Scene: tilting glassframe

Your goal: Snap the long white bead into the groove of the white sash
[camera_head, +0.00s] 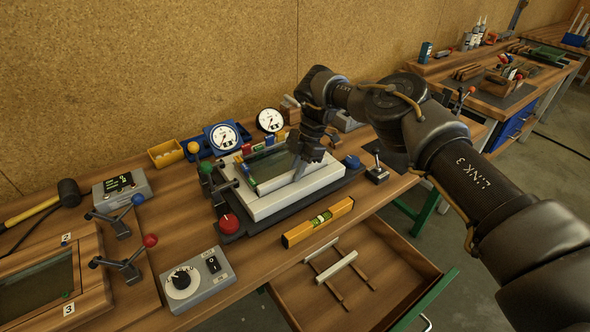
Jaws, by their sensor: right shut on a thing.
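The white sash (312,188) lies flat in a dark fixture on the wooden bench, with a glass pane inside its frame. My right gripper (304,160) reaches down over the sash from the right. It is shut on a narrow white strip (298,171) that looks like the white bead; the gripper covers much of it. The strip's lower end is close to the glass and the frame; I cannot tell whether it sits in the groove. My left gripper is not in view.
Two white bars, one longer (337,266) and one shorter (321,249), lie on rods in the open drawer (395,300). A yellow level (318,222) lies before the fixture. Round gauges (223,136) stand behind it. A control box (197,280) and lever clamps (122,262) stand left.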

